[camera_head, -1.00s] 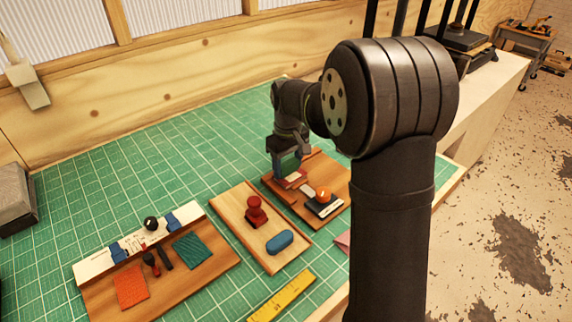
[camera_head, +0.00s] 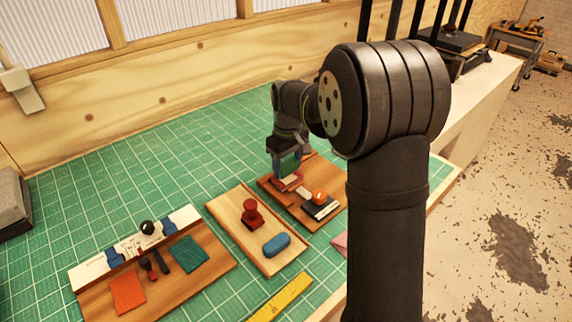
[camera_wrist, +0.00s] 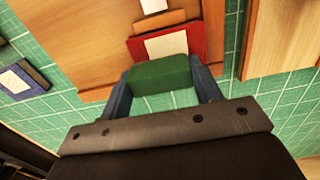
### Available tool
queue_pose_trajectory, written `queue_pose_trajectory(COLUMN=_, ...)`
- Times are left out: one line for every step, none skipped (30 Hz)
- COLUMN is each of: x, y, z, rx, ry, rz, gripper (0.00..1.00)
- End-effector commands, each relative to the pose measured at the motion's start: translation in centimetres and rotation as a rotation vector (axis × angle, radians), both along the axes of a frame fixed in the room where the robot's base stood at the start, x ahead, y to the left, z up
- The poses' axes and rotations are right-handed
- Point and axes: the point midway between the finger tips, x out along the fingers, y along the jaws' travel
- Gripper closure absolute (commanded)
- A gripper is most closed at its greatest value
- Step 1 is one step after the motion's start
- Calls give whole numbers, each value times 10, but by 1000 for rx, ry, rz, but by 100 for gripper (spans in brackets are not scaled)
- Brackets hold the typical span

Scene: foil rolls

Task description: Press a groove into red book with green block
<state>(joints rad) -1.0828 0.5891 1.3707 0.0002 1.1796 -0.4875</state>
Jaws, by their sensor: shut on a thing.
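My gripper (camera_wrist: 162,92) is shut on the green block (camera_wrist: 160,75), which sits between its two blue-grey fingers in the wrist view. In the head view my gripper (camera_head: 287,163) is low over the far end of the right wooden board. The red book (camera_wrist: 188,40) lies on that board just beyond the block, with a pale label on its cover. The block's edge overlaps the book's near edge in the wrist view; I cannot tell whether they touch. The red book also shows in the head view (camera_head: 287,183), beside the fingers. The block is hidden there.
The right wooden board (camera_head: 278,196) also bears a dark-and-white block with an orange knob (camera_head: 319,197). The middle board (camera_head: 231,213) holds a red stamp (camera_head: 252,214) and a blue oval piece (camera_head: 276,244). A blue book (camera_wrist: 22,80) lies at left in the wrist view.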

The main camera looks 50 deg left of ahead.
Motion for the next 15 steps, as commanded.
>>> queue_pose_trajectory(x=2, y=-1, z=-1, rx=-2, ry=0, rz=-1, gripper=60)
queue_pose_trajectory(x=2, y=-1, z=-1, rx=-2, ry=0, rz=-1, gripper=60)
queue_pose_trajectory(x=3, y=-1, z=-1, rx=-2, ry=0, rz=-1, gripper=60)
queue_pose_trajectory(x=3, y=-1, z=-1, rx=-2, ry=0, rz=-1, gripper=60)
queue_pose_trajectory(x=3, y=-1, z=-1, rx=-2, ry=0, rz=-1, gripper=60)
queue_pose_trajectory(x=3, y=-1, z=-1, rx=-2, ry=0, rz=0, gripper=60)
queue_pose_trajectory(x=3, y=-1, z=-1, rx=-2, ry=0, rz=0, gripper=60)
queue_pose_trajectory(x=3, y=-1, z=-1, rx=-2, ry=0, rz=0, gripper=60)
queue_pose_trajectory(x=2, y=-1, z=-1, rx=-2, ry=0, rz=0, gripper=60)
queue_pose_trajectory(x=2, y=-1, z=-1, rx=-2, ry=0, rz=0, gripper=60)
queue_pose_trajectory(x=1, y=-1, z=-1, rx=-2, ry=0, rz=0, gripper=60)
queue_pose_trajectory(x=0, y=-1, z=0, rx=-2, ry=0, rz=0, gripper=60)
queue_pose_trajectory(x=-1, y=-1, z=0, rx=-2, ry=0, rz=1, gripper=60)
queue_pose_trajectory(x=-2, y=-1, z=0, rx=-2, ry=1, rz=1, gripper=60)
queue_pose_trajectory(x=-3, y=-1, z=0, rx=-2, ry=1, rz=1, gripper=60)
